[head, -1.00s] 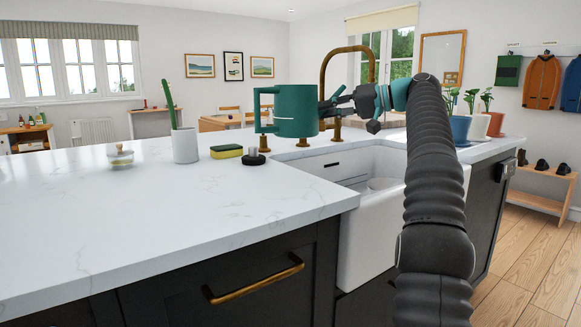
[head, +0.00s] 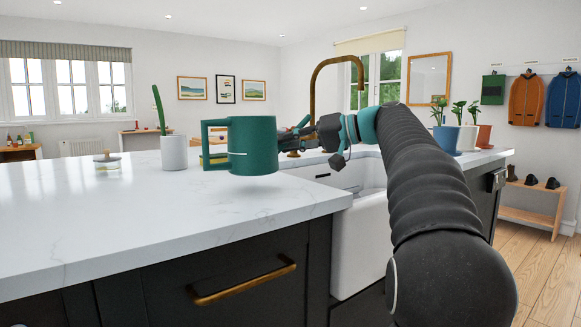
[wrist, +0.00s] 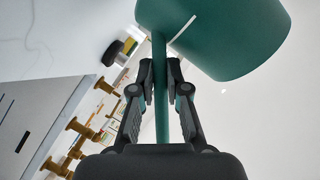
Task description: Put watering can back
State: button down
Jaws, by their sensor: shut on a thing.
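The watering can (head: 252,145) is a green cylinder with a squared handle on its left in the head view. It is upright there and hangs just above the white countertop (head: 200,212), with a faint shadow below it. My gripper (head: 300,132) is at its right side. In the wrist view my gripper (wrist: 160,75) is shut on a thin green bar of the watering can (wrist: 225,35). I cannot tell whether that bar is the spout or another part.
A white sink (head: 355,240) with a brass tap (head: 313,90) is at right. Potted plants (head: 467,137) stand behind my arm. The front counter is clear.

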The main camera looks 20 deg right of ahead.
jog(key=shift+f+b, duration=0.5)
jog(key=shift+f, duration=1.5)
jog(key=shift+f, duration=0.2)
jog(key=c, duration=1.2)
grip_release()
jog(key=shift+r, duration=0.3)
jog(key=v, duration=1.2)
jog(key=shift+s+f+p, duration=0.1)
jog(key=shift+f+p, duration=0.05)
jog(key=shift+p, duration=0.25)
